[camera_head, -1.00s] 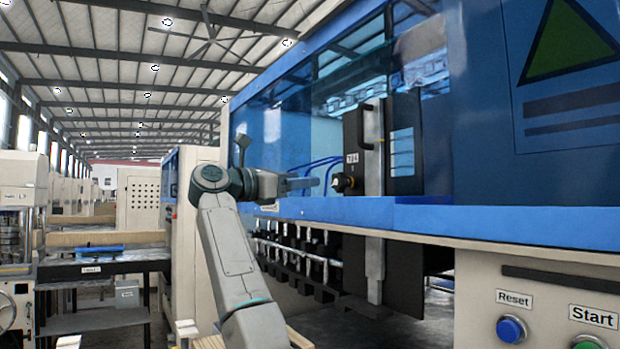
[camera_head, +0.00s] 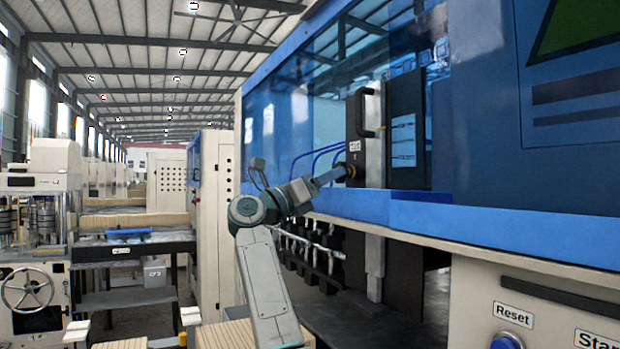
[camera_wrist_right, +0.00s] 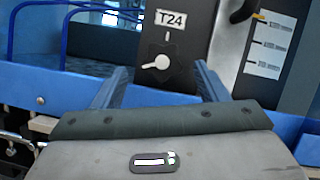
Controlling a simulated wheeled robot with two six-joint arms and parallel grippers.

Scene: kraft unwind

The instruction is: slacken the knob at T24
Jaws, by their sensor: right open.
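The T24 label (camera_wrist_right: 171,19) sits on a black panel (camera_wrist_right: 185,75) in the right wrist view. Below it is the knob (camera_wrist_right: 157,62), with a pale pointer that reaches left and slightly down, away from the short white mark above. In the head view the knob (camera_head: 349,170) shows at the panel's lower left, partly behind my gripper. My right gripper (camera_wrist_right: 161,69) is open, its two blue-grey fingers on either side of the knob in the picture. No contact shows. In the head view the right gripper (camera_head: 333,177) points at the knob. My left gripper is not in view.
A black handle (camera_head: 371,112) stands out above the label. The Reset button (camera_head: 506,341) is at lower right.

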